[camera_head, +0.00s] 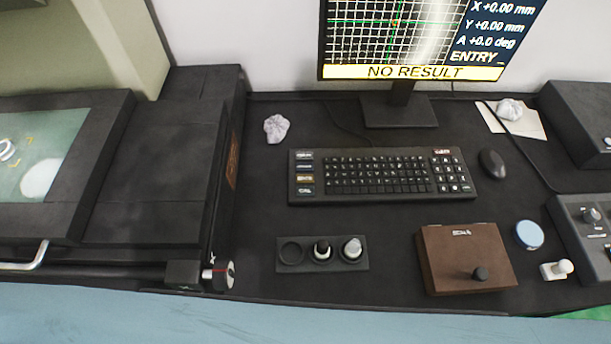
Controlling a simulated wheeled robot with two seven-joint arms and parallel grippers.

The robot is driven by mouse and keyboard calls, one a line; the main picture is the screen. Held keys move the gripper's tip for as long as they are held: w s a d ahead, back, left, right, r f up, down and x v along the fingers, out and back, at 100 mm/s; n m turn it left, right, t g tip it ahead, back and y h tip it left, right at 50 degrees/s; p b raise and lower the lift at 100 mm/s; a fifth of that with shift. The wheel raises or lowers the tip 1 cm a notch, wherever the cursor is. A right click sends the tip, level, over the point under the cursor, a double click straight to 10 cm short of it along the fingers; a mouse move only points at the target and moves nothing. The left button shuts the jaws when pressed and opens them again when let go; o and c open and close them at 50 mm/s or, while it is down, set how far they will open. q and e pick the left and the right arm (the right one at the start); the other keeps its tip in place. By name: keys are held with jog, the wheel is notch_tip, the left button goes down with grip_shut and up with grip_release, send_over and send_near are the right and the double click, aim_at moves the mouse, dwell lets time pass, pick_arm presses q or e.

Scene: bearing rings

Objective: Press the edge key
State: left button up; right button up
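A black keyboard (380,197) lies on the dark desk below the monitor. At its left end is a column of several wide labelled keys (305,167), one of them with a yellowish label (305,178). The labels are too small to read, so I cannot tell which is the edge key. The monitor (418,73) shows a grid, zero X, Y and A readings, "ENTRY" and a yellow "NO RESULT" bar. Neither of my grippers is in view, and nothing covers the keyboard.
In front of the keyboard are a holder (291,267) with two knobbed pieces and a brown box (440,270). A mouse (492,163) lies to its right. A machine stage (150,170) stands at left, control boxes (580,120) at right.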

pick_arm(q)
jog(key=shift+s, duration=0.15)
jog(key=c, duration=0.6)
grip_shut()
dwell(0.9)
